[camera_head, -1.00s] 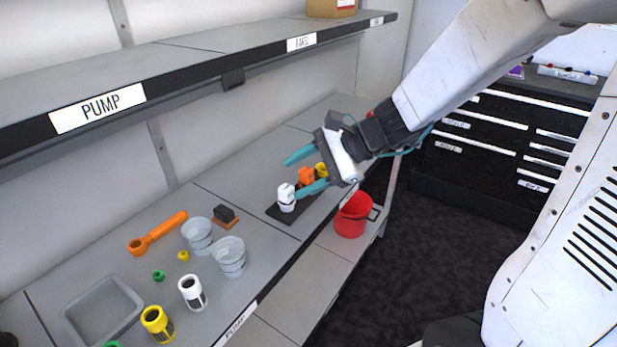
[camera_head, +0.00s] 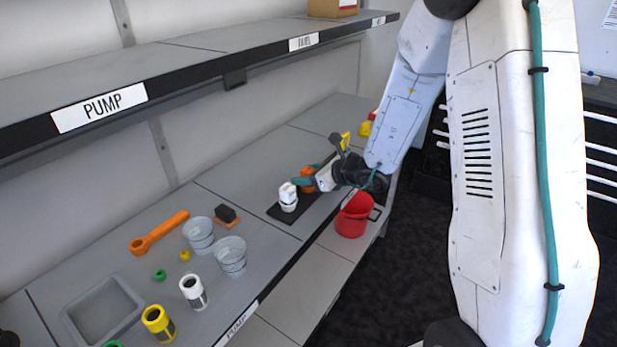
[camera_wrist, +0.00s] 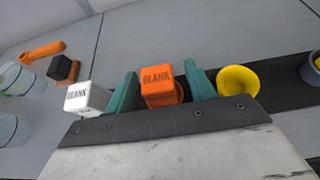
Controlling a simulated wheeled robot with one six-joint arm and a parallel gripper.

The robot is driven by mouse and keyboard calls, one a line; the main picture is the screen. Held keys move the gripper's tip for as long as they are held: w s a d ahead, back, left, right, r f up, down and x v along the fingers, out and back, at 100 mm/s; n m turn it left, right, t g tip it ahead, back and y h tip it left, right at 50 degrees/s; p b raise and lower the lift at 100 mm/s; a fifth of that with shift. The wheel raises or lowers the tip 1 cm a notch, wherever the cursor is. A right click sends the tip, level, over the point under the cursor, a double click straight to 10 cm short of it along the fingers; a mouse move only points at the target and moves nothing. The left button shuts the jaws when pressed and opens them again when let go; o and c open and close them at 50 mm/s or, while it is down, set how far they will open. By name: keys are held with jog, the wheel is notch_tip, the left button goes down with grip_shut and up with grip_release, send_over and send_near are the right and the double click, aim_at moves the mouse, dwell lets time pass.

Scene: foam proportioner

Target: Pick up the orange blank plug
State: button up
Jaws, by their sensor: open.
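The orange blank plug (camera_wrist: 157,86) stands between the two teal fingers of my gripper (camera_wrist: 162,90) in the wrist view, its "BLANK" top facing the camera. The fingers are open, one on each side of it, with a small gap visible at least on the right. In the head view the orange plug (camera_head: 308,176) is partly hidden behind my gripper (camera_head: 305,180). A white blank plug (camera_wrist: 88,98) sits just left of the left finger; it also shows in the head view (camera_head: 288,193).
A yellow round part (camera_wrist: 238,82) is close to the right finger, on the same black strip (camera_wrist: 285,88). A dark grey part (camera_wrist: 314,68) is further right. An orange wrench (camera_head: 158,234), clear cups (camera_head: 230,255) and a grey tray (camera_head: 72,322) lie left on the bench. A red bucket (camera_head: 350,222) is below.

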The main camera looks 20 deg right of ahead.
jog(key=shift+x, duration=0.9)
jog(key=c, duration=1.1)
jog(key=shift+o, duration=0.2)
jog(key=shift+r, duration=0.15)
jog(key=shift+r, duration=0.6)
notch_tip(320, 180, up, 2)
jog(key=shift+r, duration=0.2)
jog(key=s+d+r, duration=0.1)
jog(key=s+d, duration=0.8)
jog(key=s, duration=0.3)
jog(key=shift+s+d+r, duration=0.1)
jog(key=shift+s+r, duration=0.05)
jog(key=shift+r, duration=0.7)
jog(key=shift+s+d+r, duration=0.1)
jog(key=shift+s+r, duration=0.1)
jog(key=shift+r, duration=0.7)
jog(key=shift+s+d+r, duration=0.1)
jog(key=shift+s+r, duration=0.05)
jog(key=shift+r, duration=0.7)
